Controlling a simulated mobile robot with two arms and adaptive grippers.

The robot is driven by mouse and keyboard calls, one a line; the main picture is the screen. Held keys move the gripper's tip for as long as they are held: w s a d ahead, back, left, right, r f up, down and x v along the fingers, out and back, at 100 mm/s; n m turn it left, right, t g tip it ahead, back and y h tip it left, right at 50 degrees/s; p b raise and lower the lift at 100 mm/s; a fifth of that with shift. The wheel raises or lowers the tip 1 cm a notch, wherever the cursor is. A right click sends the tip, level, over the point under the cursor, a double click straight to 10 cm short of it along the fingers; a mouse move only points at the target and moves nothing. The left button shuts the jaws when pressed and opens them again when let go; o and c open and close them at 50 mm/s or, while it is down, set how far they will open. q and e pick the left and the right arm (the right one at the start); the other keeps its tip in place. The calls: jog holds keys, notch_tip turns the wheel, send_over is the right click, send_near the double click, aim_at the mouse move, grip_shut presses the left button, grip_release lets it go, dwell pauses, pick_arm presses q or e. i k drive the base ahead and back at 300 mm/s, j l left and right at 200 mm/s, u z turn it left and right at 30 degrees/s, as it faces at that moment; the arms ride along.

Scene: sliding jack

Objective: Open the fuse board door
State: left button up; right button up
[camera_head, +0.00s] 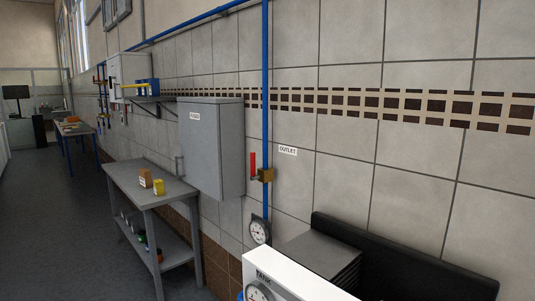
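The fuse board (225,150) is a grey box on the tiled wall near the middle of the view. Its door (199,150) faces left and looks shut. A small white label (194,117) sits on the upper part of the door; its text is too small to read surely. A thin grey handle-like bar (179,166) shows at the door's left edge. Neither of my grippers is in view.
A grey workbench (180,190) with small boxes on top stands below the board. A blue pipe (266,90) with a red-handled valve (254,165) and gauge (259,230) runs right of it. A white unit (290,278) stands lower right. Floor at left is clear.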

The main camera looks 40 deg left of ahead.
aim_at(199, 123)
jog(key=u, duration=1.85)
jog(key=i+j+z, duration=0.15)
jog(key=i+j, duration=0.2)
jog(key=i, duration=0.15)
jog(key=i+j+z, duration=0.15)
jog(key=i+j, duration=0.2)
jog(key=i, duration=0.15)
